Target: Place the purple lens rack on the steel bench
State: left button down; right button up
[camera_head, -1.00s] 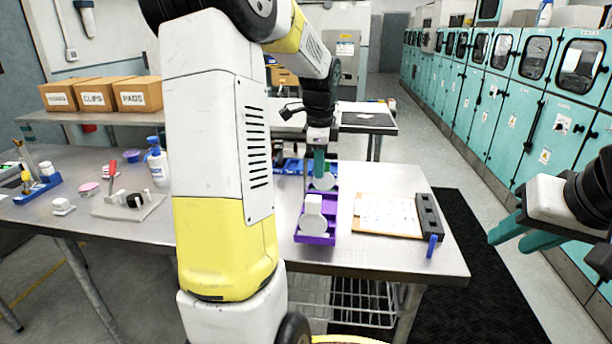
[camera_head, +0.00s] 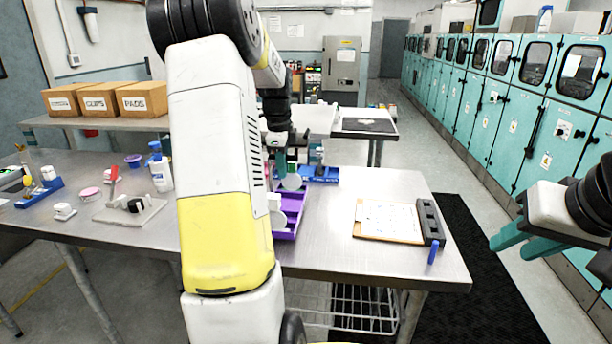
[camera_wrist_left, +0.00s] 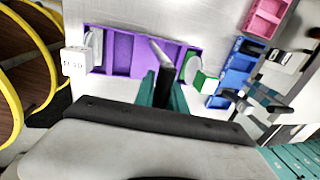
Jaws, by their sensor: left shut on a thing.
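The purple lens rack (camera_head: 291,201) is at the steel bench (camera_head: 330,240), partly hidden behind my left arm. The left wrist view shows more of the rack (camera_wrist_left: 122,52), with a white block at one end, and a pale disc and a green-and-white block at the other. My left gripper (camera_head: 283,172) is shut on the rack near its far end; its teal fingers (camera_wrist_left: 163,88) show close against it. I cannot tell whether the rack touches the bench. My right gripper (camera_head: 520,240) is open and empty at the right, past the bench edge.
A blue rack (camera_head: 322,174) stands just beyond the purple one; a pink rack (camera_wrist_left: 266,16) shows in the wrist view. A clipboard (camera_head: 390,222) and a dark block (camera_head: 430,221) lie to the right. Bare bench lies between clipboard and rack. Bottles and small items crowd the left.

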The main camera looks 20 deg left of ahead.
pick_arm(q)
jog(key=shift+d+f, duration=0.1)
jog(key=shift+f, duration=1.5)
jog(key=c, duration=1.4)
grip_release()
jog(key=shift+o, duration=0.2)
notch_tip(320, 180, up, 11)
jog(key=s, duration=0.2)
jog(key=s+d+r+n+t, duration=0.1)
jog(key=s+d+r+n, duration=0.15)
jog(key=s+d, duration=0.3)
jog(key=s+d+r+n+t, duration=0.1)
jog(key=s+d+r+n, duration=0.1)
jog(key=s+d+n, duration=0.3)
jog(key=s+d+f+n+t+h, duration=0.2)
jog(key=s+d+f+n, duration=0.2)
jog(key=s+d+n, duration=0.3)
jog(key=s+d, duration=0.4)
jog(key=s, duration=0.2)
jog(key=shift+s+d+f+h, duration=0.15)
jog(key=shift+s+d+h, duration=0.15)
jog(key=shift+s+h, duration=0.1)
